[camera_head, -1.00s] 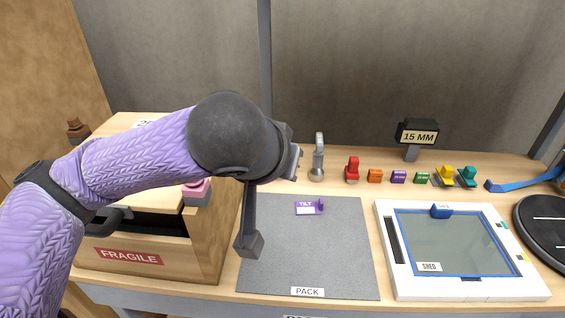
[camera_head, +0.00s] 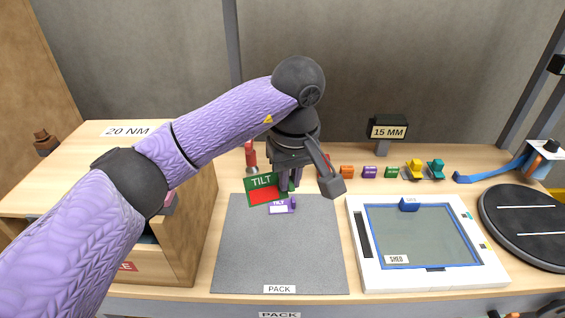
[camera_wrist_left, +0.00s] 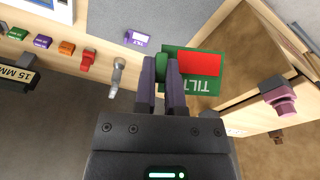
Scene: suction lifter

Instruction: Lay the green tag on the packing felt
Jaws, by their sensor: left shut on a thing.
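The green tag (camera_head: 262,190) reads TILT and has a red panel. My left gripper (camera_head: 286,187) is shut on it by its green grip, and the wrist view shows the tag (camera_wrist_left: 200,84) sticking out to the right of the fingers (camera_wrist_left: 162,68). The packing felt (camera_head: 280,250) is the grey mat marked PACK. In the head view the tag overlaps the felt's back left edge and seems held above it; the exact height is unclear. My right gripper is not seen.
A purple tag (camera_head: 279,209) lies on the felt near its back edge, just below the held tag in the head view. A wooden box (camera_head: 185,250) stands left of the felt, a white framed tray (camera_head: 360,275) right. The felt's front and middle are bare.

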